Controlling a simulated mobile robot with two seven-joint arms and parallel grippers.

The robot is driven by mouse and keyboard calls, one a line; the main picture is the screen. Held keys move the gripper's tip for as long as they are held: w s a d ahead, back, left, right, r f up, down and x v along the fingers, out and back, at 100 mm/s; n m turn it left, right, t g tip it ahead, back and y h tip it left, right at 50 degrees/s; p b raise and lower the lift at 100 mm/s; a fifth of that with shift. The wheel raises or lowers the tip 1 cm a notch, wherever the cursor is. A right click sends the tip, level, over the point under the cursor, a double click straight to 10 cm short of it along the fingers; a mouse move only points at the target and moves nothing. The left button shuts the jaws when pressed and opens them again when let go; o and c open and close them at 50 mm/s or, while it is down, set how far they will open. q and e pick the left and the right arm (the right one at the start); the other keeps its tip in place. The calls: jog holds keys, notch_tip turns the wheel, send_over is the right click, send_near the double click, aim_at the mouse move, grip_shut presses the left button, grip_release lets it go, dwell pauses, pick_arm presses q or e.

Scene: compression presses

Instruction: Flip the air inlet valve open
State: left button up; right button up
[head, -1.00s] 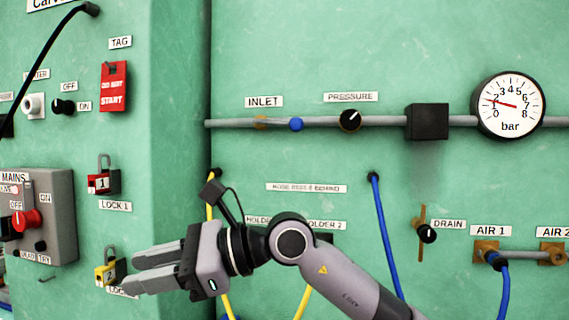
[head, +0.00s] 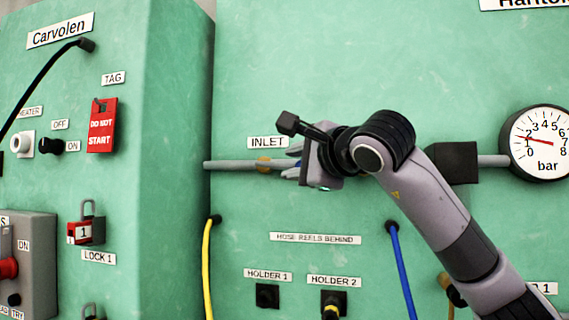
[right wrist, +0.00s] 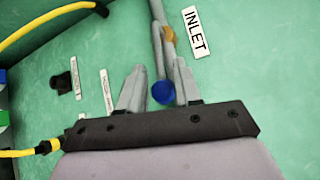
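The air inlet valve has a brass body (head: 263,164) on the grey pipe under the INLET label (head: 268,142). In the right wrist view, its lever runs from the brass body (right wrist: 168,33) along the pipe to a blue ball knob (right wrist: 163,93). My right gripper (head: 291,162) is at the knob, open, and hides most of it in the head view. In the right wrist view, the two fingers of the right gripper (right wrist: 159,68) stand on either side of the knob, with gaps visible. Whether a finger touches the lever I cannot tell. My left gripper is out of view.
A black box (head: 452,162) and the bar gauge (head: 540,144) sit on the pipe to the right, near my right arm. A yellow hose (head: 207,270) and a blue hose (head: 402,265) hang below. A green cabinet with a red tag (head: 102,125) stands at left.

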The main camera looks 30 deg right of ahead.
aim_at(286, 166)
jog(key=shift+w+d+f+p, duration=0.1)
jog(key=shift+w+p, duration=0.15)
jog(key=shift+w, duration=0.8)
jog(key=shift+w+d+f+p, duration=0.1)
jog(key=shift+w+p, duration=0.1)
jog(key=shift+w, duration=0.85)
grip_shut()
jog(key=shift+r+p, duration=0.45)
jog(key=shift+p, duration=0.45)
jog(key=shift+n+g+p, duration=0.4)
jog(key=shift+g+p, duration=0.1)
grip_release()
jog(key=shift+f, duration=0.1)
jog(key=shift+s, duration=0.15)
